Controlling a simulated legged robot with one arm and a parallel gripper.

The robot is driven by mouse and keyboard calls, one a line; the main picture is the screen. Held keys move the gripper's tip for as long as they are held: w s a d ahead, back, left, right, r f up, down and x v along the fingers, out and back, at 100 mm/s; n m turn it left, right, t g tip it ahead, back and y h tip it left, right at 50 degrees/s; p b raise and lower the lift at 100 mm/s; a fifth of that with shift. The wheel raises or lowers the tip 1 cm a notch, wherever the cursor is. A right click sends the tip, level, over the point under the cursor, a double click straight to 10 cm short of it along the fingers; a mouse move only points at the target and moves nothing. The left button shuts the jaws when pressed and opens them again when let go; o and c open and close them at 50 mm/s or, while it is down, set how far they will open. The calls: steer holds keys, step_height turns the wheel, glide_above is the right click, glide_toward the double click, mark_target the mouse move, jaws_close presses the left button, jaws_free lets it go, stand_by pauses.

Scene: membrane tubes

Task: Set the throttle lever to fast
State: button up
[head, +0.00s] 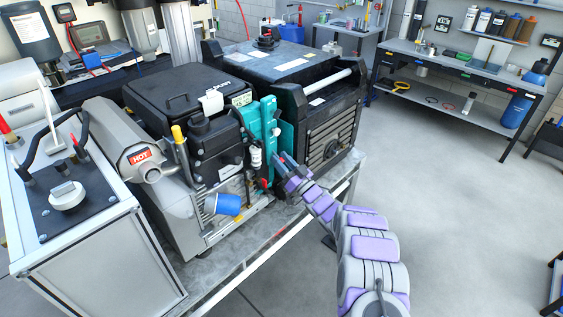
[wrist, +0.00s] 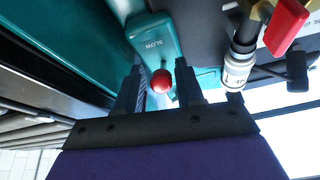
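The throttle lever's red ball knob (wrist: 162,81) shows in the wrist view, close to the end of a teal housing (wrist: 152,38) marked SLOW. My gripper (wrist: 158,72) is open, with one dark finger on each side of the knob. The knob appears nearer the right finger, and I cannot tell whether they touch. No FAST marking is readable. In the head view, my gripper (head: 279,164) is at the teal panel (head: 270,125) on the engine's right side. The lever cannot be made out clearly there.
A red handle (wrist: 287,25) and a white cylindrical fitting (wrist: 238,70) sit right of the fingers in the wrist view. A black box unit (head: 325,120) stands close right of my gripper. A hot-labelled muffler (head: 130,145) is left. Open floor (head: 440,190) lies right.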

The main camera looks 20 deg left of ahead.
steer(key=shift+a, duration=0.15)
jaws_close()
